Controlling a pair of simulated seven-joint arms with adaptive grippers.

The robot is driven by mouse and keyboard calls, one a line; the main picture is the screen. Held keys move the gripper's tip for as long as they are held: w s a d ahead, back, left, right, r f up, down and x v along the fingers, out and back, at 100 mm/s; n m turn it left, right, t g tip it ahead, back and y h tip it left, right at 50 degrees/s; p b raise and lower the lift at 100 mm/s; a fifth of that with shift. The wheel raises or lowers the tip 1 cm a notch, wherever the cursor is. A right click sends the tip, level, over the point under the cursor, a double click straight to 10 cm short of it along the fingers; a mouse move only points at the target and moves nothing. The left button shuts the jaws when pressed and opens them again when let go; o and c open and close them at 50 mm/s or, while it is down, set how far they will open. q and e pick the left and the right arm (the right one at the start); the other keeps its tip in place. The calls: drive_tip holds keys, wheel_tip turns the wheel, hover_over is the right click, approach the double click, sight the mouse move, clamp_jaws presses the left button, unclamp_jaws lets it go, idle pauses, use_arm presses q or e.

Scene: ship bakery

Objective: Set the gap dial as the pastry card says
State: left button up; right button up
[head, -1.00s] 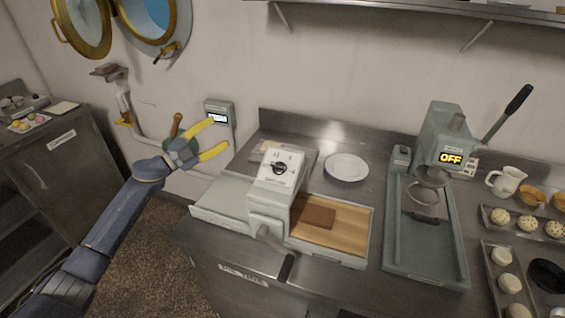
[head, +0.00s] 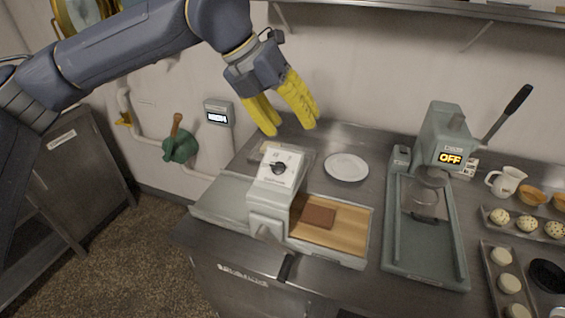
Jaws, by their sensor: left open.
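The gap dial (head: 279,168) is a dark knob on the white sloped face of the grey dough sheeter (head: 268,198). Its markings are too small to read. A brown dough slab (head: 319,217) lies on the sheeter's wooden board (head: 343,226). My left gripper (head: 291,130), with yellow fingers, is open and empty, pointing down above and behind the dial, apart from it. The pale item behind the sheeter (head: 262,148) may be the pastry card; it is partly hidden and unreadable. My right gripper is not in view.
A white plate (head: 346,167) sits right of the dial. A grey press (head: 447,140) with an "OFF" display and raised lever stands further right, beside trays of dough balls (head: 526,222). A shelf (head: 420,8) overhangs the back wall. A small wall display (head: 218,113) hangs left.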

use_arm(q)
drive_tip(key=s+a+r+t+y, duration=0.1)
drive_tip(key=a+t+y, duration=0.1)
drive_tip(key=a+y, duration=0.15)
drive_tip(key=t, duration=0.1)
approach(278, 164)
drive_tip(key=shift+y, duration=0.35)
drive_tip(key=x, duration=1)
drive_tip(key=shift+w+d+r, duration=0.1)
drive_tip(key=shift+w+d, duration=0.05)
drive_tip(key=shift+d, duration=0.1)
drive_tip(key=c, duration=1.2)
drive_tip(key=shift+r, duration=0.1)
clamp_jaws()
drive_tip(key=shift+w, duration=0.1)
